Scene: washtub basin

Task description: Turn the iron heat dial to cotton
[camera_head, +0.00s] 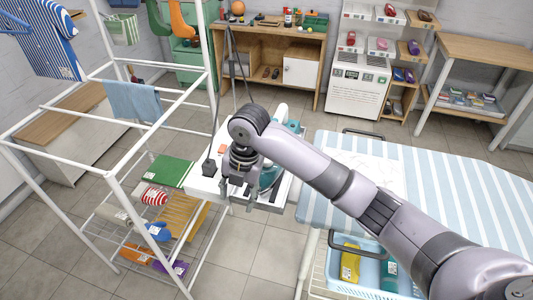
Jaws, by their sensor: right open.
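The teal and white iron (269,178) stands on a white rest (204,187) at the left end of the ironing board (315,208). My right arm comes in from the right and crosses over the board. My right gripper (250,183) is open and points down at the iron, overlapping it in the picture. Its fingertips are small and partly covered, so I cannot tell whether they touch the iron. The heat dial and its setting cannot be made out behind my wrist. My left gripper is not in view.
A white drying rack (113,178) with hanging cloths stands close on the left. A light blue basket (373,272) with yellow and teal packets sits below the board's front edge. A wooden workbench (262,36) and white cabinet (358,86) stand at the back, beyond open tiled floor.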

